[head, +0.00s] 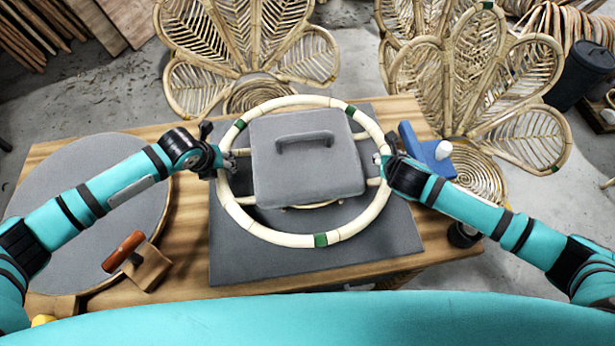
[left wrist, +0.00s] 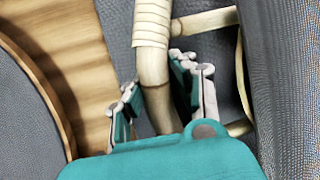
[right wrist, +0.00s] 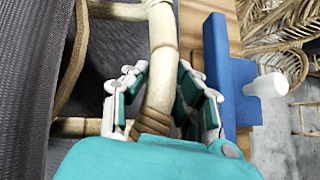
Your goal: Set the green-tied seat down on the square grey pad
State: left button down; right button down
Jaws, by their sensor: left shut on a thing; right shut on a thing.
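The seat is a round pale rattan ring (head: 283,239) with dark green ties and crossbars. It is over the square grey pad (head: 240,262) on the wooden table; I cannot tell whether it touches the pad. A grey square block with a handle (head: 305,175) lies within the ring and hides the middle of the crossbars. My left gripper (head: 228,160) is shut on the ring's left side, its fingers on both sides of the cane in the left wrist view (left wrist: 157,100). My right gripper (head: 379,160) is shut on the ring's right side, also in the right wrist view (right wrist: 155,95).
A large round grey disc (head: 70,190) lies at the table's left, with a wooden block with a red-brown handle (head: 143,264) at its edge. A blue fixture (head: 428,150) with a white knob stands close beyond my right gripper. Fan-shaped rattan backs (head: 455,80) stand behind the table.

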pick_arm(q)
jog(key=shift+w+a+r, duration=0.1)
jog(key=shift+a, duration=0.05)
pick_arm(e)
jog(key=shift+a+r, duration=0.15)
jog(key=shift+a, duration=0.15)
jog(key=shift+d+f, duration=0.1)
jog(key=shift+f, duration=0.1)
